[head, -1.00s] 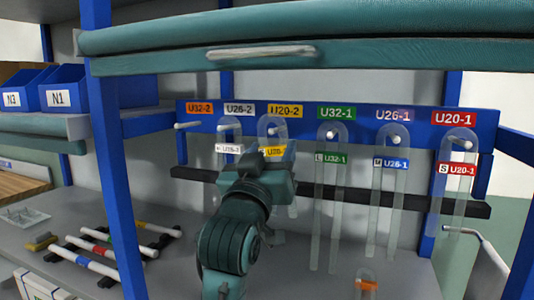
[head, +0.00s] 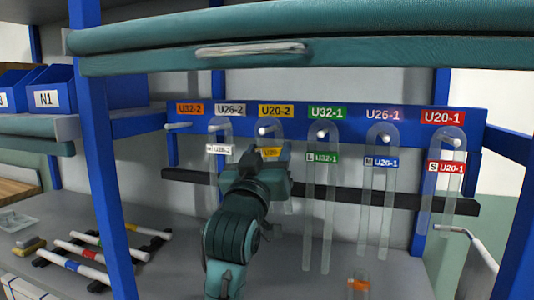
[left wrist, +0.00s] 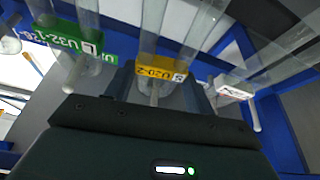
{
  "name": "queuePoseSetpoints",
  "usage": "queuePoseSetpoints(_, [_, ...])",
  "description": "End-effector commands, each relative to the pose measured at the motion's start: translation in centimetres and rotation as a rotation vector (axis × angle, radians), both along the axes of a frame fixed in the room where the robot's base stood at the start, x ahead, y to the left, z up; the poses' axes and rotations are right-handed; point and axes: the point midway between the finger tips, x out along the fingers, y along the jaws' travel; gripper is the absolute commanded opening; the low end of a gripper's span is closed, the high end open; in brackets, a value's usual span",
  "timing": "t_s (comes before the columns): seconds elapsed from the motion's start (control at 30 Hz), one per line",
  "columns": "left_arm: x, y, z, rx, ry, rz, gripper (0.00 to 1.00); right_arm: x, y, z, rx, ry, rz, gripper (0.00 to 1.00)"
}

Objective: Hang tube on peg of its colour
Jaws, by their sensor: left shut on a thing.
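My left gripper (head: 266,165) is shut on the clear U-shaped tube with the yellow U20-2 label (head: 269,153); that label also shows in the left wrist view (left wrist: 162,70). The tube's bend is at the peg (head: 264,131) under the yellow U20-2 sign (head: 276,111). I cannot tell whether the bend rests on the peg or is just in front of it. My gripper and arm hide most of the tube's legs. My right gripper is not in view.
Tubes with white (head: 219,149), green (head: 322,157), blue (head: 381,162) and red (head: 446,167) labels hang close by on the blue rail. The peg (head: 178,126) under the orange U32-2 sign is empty. An orange-labelled tube (head: 358,285) is low in front.

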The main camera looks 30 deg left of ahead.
Motion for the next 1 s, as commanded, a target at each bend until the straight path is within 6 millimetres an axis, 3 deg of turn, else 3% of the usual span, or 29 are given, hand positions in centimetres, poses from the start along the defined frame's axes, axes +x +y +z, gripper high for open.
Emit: queuePoseSetpoints(1.0, [0.68, 0.17, 0.03, 0.000, -0.001, 0.000, 0.31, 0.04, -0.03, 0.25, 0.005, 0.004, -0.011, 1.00])
